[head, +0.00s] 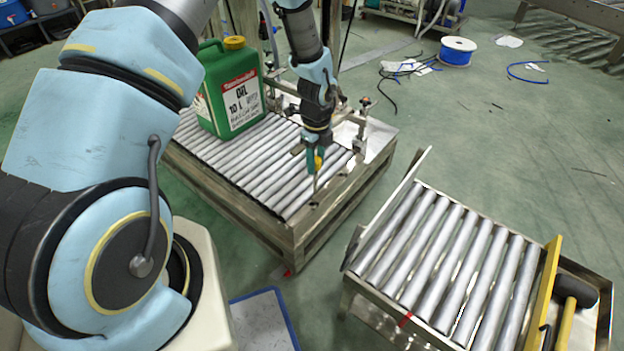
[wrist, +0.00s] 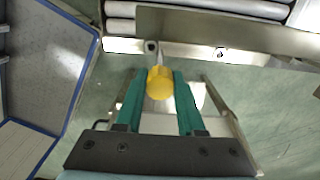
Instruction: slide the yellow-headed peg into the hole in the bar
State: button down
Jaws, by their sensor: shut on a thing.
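The yellow-headed peg (head: 319,163) is held in my gripper (head: 315,158) above the front rail of the roller table. Its thin grey shaft points down toward the rail. In the wrist view its yellow head (wrist: 160,83) sits between the green fingers of my gripper (wrist: 158,88), with a grey end (wrist: 152,47) showing beyond it. The bar (head: 345,187) is the metal rail along the table's near right side, and it also shows in the wrist view (wrist: 240,30). A small dark spot (head: 314,204) on the rail lies near the peg's lower end. I cannot tell whether the tip touches the rail.
A green oil can (head: 230,90) stands on the rollers left of my gripper. A metal post with clamps (head: 361,122) stands behind it to the right. A second roller table (head: 440,260) with a mallet (head: 572,295) is at the right. Open floor lies between the tables.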

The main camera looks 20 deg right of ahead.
jog(key=w+d+r, duration=0.2)
jog(key=w+d, duration=0.1)
jog(key=d, duration=0.3)
jog(key=w+d+r+p, duration=0.1)
jog(key=w+d+r, duration=0.1)
jog(key=d, duration=0.4)
jog(key=shift+w+d, duration=0.2)
jog(key=shift+w, duration=0.6)
jog(key=shift+f, duration=0.15)
jog(key=shift+f+b, duration=1.4)
jog(key=shift+f, duration=1.4)
jog(key=shift+f+b, duration=1.35)
jog(key=shift+f, duration=0.95)
jog(key=shift+c, duration=2.2)
grip_release()
jog(key=shift+r, duration=0.1)
notch_tip(320, 180, up, 11)
jog(key=shift+p, duration=0.3)
